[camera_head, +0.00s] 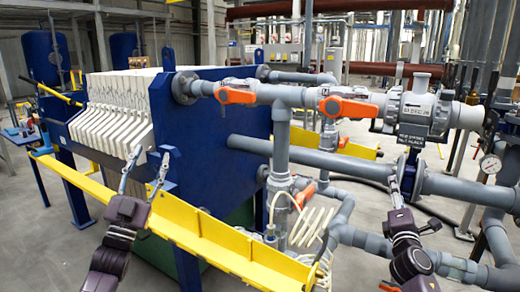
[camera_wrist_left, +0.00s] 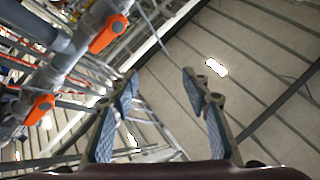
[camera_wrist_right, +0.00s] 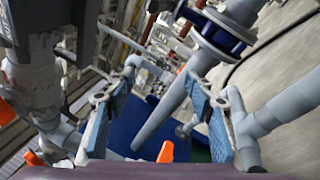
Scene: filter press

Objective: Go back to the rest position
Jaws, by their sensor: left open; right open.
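My left gripper (camera_head: 149,168) points upward in front of the blue end plate of the filter press, above the yellow rail. In the left wrist view my left gripper (camera_wrist_left: 160,90) has its fingers wide apart, with only roof and pipes behind. My right gripper (camera_head: 403,190) is near the grey pipes at the right, in front of the lower horizontal pipe in the head view. In the right wrist view my right gripper (camera_wrist_right: 178,90) has its fingers apart with nothing held between them. Whether it touches a pipe cannot be told.
The filter press has white plates (camera_head: 115,105) and a blue end plate (camera_head: 205,160). A yellow rail (camera_head: 215,245) runs along its front. Orange valve handles (camera_head: 237,96) (camera_head: 348,107) sit on grey pipes (camera_head: 300,160). Bare floor (camera_head: 60,245) lies at left.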

